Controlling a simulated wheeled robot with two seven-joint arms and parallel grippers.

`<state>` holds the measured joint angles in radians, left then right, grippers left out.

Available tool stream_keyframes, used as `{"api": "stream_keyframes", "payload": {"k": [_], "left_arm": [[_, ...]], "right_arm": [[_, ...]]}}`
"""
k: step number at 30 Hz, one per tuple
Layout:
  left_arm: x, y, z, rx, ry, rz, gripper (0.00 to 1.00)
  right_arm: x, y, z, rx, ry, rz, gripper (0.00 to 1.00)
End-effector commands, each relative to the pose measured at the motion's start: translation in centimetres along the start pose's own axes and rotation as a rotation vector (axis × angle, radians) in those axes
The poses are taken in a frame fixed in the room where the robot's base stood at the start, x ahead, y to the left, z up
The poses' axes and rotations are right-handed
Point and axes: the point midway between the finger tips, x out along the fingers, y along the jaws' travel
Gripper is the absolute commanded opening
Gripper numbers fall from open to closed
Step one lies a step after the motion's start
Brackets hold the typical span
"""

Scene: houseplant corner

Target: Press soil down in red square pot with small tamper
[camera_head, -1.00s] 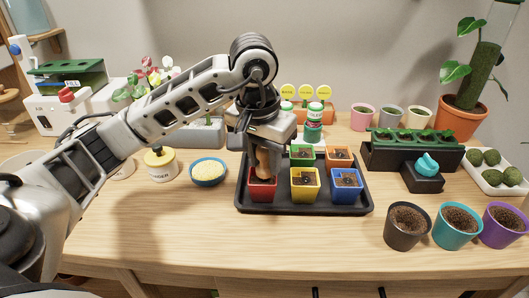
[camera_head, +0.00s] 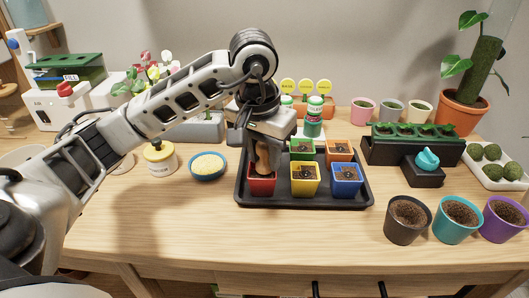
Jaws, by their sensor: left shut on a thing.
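The red square pot (camera_head: 262,186) stands in the front left of a black tray (camera_head: 300,204). My left gripper (camera_head: 263,148) points down above it, shut on the small wooden tamper (camera_head: 262,160). The tamper is upright over the pot, and its lower end is at the pot's opening. I cannot tell whether it touches the soil, as the soil in the red pot is mostly hidden. My right gripper is not in view.
Yellow (camera_head: 305,182), blue (camera_head: 346,181), green (camera_head: 302,149) and orange (camera_head: 339,151) square pots share the tray. A blue bowl (camera_head: 208,168) and a yellow-lidded jar (camera_head: 160,158) stand left. Round soil pots (camera_head: 408,222) stand front right. The front left table is clear.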

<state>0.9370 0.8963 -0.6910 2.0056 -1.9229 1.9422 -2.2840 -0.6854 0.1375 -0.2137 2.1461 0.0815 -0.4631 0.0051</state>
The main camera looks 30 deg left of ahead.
Motion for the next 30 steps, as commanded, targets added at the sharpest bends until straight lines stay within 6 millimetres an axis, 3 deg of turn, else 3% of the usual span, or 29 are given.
{"api": "stream_keyframes", "payload": {"k": [30], "left_arm": [[0.89,-0.01,0.15,0.000,-0.001,-0.001,0.07]], "right_arm": [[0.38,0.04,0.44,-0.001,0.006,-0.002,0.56]]}}
